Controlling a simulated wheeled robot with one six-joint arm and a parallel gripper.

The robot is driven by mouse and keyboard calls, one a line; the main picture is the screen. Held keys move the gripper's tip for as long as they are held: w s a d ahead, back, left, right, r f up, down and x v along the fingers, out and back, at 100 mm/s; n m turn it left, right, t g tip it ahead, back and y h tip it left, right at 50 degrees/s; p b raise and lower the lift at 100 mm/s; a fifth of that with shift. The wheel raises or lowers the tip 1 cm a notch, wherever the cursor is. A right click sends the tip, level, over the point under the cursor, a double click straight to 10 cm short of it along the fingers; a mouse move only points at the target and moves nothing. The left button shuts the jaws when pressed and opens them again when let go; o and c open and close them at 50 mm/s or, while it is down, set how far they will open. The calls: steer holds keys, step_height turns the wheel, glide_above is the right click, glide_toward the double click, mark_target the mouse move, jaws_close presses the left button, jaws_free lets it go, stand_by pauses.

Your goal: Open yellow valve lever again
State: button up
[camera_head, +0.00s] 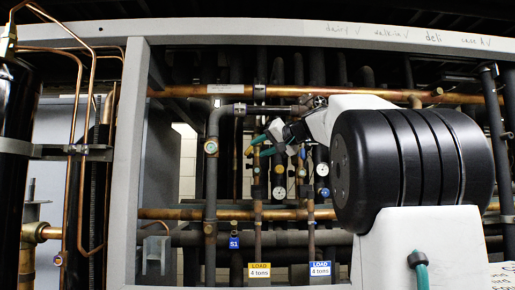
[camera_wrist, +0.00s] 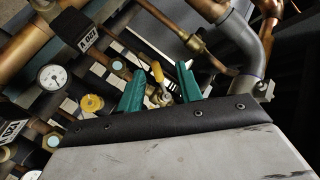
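The yellow valve lever (camera_wrist: 157,72) shows in the wrist view, with its metal valve body below it. My gripper (camera_wrist: 160,84) has two green fingers standing apart, one on each side of the lever. The lever lies in the gap, and I see no clear contact with either finger. In the head view my gripper (camera_head: 261,146) reaches left into the rack among the vertical pipes. A small yellow piece (camera_head: 249,151) shows beside the fingertips there, likely the lever. My arm hides part of the rack to the right.
Copper pipes (camera_head: 330,91) run across the rack above and below my gripper. A grey insulated pipe (camera_wrist: 238,40) bends close at the right in the wrist view. A pressure gauge (camera_wrist: 52,77) and a yellow round cap (camera_wrist: 92,103) sit left of the fingers. Load tags (camera_head: 260,270) hang below.

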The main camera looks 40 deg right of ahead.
mark_target(250, 149)
steer(key=w+d, duration=0.1)
steer(key=w, duration=0.2)
steer(key=w+d+t+h, duration=0.1)
steer(key=w, duration=0.2)
steer(key=w+d+n+t, duration=0.1)
steer(key=w, duration=0.2)
steer(key=shift+w+r+h, duration=0.2)
steer(key=shift+w+h, duration=0.05)
steer(key=shift+h, duration=0.15)
jaws_close()
